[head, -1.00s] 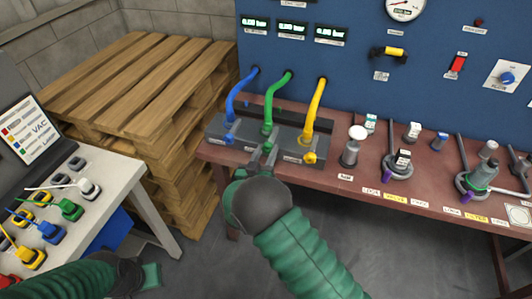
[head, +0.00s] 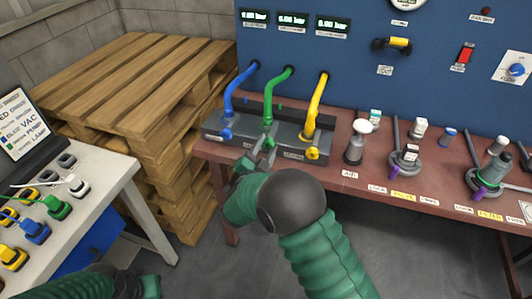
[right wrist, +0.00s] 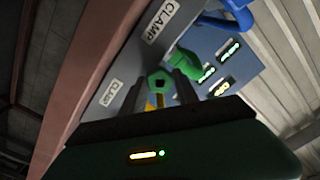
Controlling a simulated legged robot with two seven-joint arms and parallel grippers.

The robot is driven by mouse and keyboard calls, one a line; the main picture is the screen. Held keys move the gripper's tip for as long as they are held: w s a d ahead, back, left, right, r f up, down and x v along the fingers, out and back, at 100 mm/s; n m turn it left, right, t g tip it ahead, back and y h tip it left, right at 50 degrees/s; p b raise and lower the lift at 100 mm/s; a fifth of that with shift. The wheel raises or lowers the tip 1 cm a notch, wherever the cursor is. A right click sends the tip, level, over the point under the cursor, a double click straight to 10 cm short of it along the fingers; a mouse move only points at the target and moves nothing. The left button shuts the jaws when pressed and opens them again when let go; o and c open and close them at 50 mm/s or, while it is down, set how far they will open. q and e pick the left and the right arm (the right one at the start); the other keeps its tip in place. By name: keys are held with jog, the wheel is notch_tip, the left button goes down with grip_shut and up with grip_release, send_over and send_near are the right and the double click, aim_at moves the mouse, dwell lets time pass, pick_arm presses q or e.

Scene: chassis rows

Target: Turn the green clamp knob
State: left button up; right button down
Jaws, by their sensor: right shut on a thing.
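The green clamp knob (right wrist: 159,82) sits between the two fingers of my right gripper (right wrist: 161,92) in the right wrist view. The gripper is shut on it. In the head view my right gripper (head: 267,152) reaches the front of the grey clamp block (head: 240,147) at its middle, below the green hose (head: 270,100). The fingers and my wrist partly hide the knob there. My left arm shows only in part at the bottom left of the head view; its fingers are out of view.
A blue knob (head: 226,134) and a yellow knob (head: 313,152) flank the green one on the block, under their hoses. A white-topped cylinder (head: 356,145) stands to the right on the brown bench (head: 345,188). Wooden pallets (head: 130,80) stand to the left.

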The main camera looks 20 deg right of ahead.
jog(key=m+b, duration=0.6)
jog(key=f+m+b, duration=0.1)
jog(key=m+b, duration=0.2)
jog(key=shift+a+b, duration=0.1)
jog(key=shift+b, duration=0.3)
jog(key=m+b, duration=0.9)
jog(key=b, duration=0.3)
jog(key=shift+r+m+b, duration=0.15)
jog(key=shift+m+b, duration=0.25)
jog(key=shift+r+m+b, duration=0.2)
jog(key=shift+m+b, duration=0.7)
jog(key=shift+b, duration=0.15)
jog(key=shift+r, duration=0.15)
jog(key=c, duration=0.9)
grip_release()
jog(key=shift+w, duration=0.2)
